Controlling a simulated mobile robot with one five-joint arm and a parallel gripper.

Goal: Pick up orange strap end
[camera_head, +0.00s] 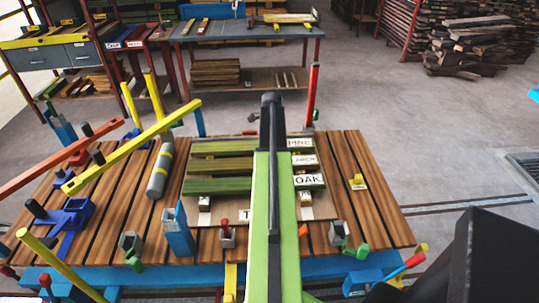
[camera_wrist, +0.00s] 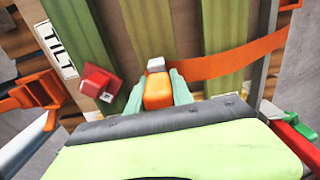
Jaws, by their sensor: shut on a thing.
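In the wrist view, the orange strap end (camera_wrist: 158,93), with a pale metal-like tip, sits between the two pale green fingers of my gripper (camera_wrist: 158,92). The fingers are closed on its sides. An orange strap (camera_wrist: 235,60) runs from beside the gripper to the upper right, across greenish boards (camera_wrist: 222,25). Whether it joins the held end is hidden at the fingers. In the head view my green arm reaches over the workbench and hides the strap end and gripper.
Open floor (camera_head: 440,150) lies to the right.

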